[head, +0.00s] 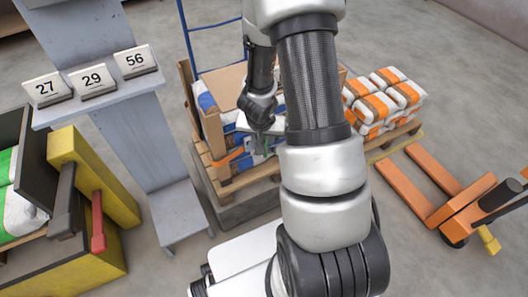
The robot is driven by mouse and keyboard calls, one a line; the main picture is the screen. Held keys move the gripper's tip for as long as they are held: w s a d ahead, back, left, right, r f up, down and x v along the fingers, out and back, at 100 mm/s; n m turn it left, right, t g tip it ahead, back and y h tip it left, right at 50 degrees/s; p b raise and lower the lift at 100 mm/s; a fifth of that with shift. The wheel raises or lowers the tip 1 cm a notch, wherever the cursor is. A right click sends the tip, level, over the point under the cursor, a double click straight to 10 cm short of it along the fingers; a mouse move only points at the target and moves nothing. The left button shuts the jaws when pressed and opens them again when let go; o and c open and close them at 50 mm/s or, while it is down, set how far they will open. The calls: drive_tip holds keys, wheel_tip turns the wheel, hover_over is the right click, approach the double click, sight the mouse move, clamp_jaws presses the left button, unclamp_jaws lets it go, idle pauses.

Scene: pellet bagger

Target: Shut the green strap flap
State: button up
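A small green piece (265,145), which looks like the green strap flap, shows at the front of the strapped pallet load in the middle of the head view. Most of it is hidden by my wrist, and I cannot tell how far open it stands. My gripper (259,156) is at the front of the load, right at the green piece. I cannot tell whether they touch. The fingers are too small and covered to show whether they are open or shut.
An orange strap piece (226,157) lies just left of the gripper. The load stands on a wooden pallet (240,181). White and orange bags (385,98) are stacked at the right. A grey stand (130,120) with number blocks and a yellow-framed bin (95,180) are left. An orange pallet jack (450,190) is right.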

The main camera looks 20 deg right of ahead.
drive_tip(key=b+x, duration=0.5)
drive_tip(key=x, duration=0.9)
drive_tip(key=shift+w+a, duration=0.1)
clamp_jaws()
